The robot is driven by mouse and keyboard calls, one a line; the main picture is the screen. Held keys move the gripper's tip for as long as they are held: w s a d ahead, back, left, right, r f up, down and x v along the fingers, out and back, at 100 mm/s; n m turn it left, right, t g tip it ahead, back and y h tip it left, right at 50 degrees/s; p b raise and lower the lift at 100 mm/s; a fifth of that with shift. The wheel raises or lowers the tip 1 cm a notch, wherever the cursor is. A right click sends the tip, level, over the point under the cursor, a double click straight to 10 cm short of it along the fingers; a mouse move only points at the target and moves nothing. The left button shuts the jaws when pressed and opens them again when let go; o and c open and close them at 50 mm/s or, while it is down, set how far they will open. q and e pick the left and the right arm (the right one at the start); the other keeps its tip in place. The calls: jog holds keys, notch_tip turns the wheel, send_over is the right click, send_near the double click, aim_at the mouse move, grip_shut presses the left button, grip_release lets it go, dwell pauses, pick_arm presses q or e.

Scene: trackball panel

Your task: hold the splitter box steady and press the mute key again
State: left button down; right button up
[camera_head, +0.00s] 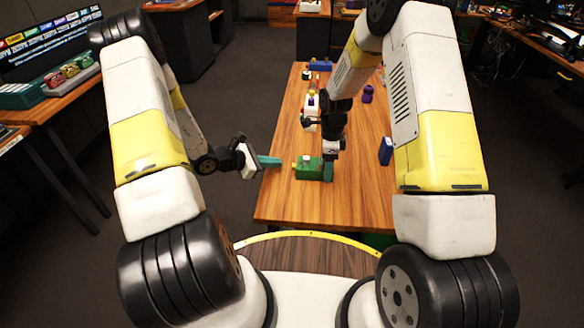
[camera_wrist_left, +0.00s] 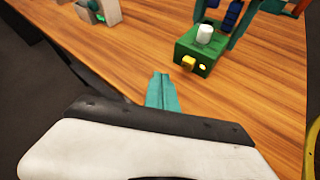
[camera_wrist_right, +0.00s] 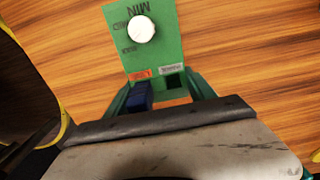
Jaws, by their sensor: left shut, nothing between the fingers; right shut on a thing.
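The green splitter box (camera_head: 309,168) sits on the wooden table with a white knob (camera_wrist_left: 205,33) on top. A yellow key (camera_wrist_left: 188,62) sticks out of its side facing my left gripper, beside a small lit lamp (camera_wrist_left: 202,67). In the right wrist view the box (camera_wrist_right: 160,55) shows a blue plug (camera_wrist_right: 139,97) in one socket; the other socket (camera_wrist_right: 174,80) looks empty. My right gripper (camera_head: 328,172) is shut on the box, a finger on each side. My left gripper (camera_head: 277,161) is shut and empty, its teal tips (camera_wrist_left: 161,80) apart from the yellow key.
A white device (camera_head: 311,112), a purple object (camera_head: 368,93) and a blue block (camera_head: 385,151) stand on the table (camera_head: 290,207). Smaller items lie at its far end. The front of the table is bare. Side desks stand apart at left and right.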

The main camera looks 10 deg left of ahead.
aim_at(283, 171)
pick_arm(q)
jog(key=shift+d, duration=0.6)
dwell(1.6)
jog(key=shift+d, duration=0.45)
jog(key=shift+d, duration=0.65)
dwell(0.8)
jog(key=shift+a, duration=0.15)
dwell(0.4)
jog(key=shift+a, duration=1)
jog(key=a, duration=0.5)
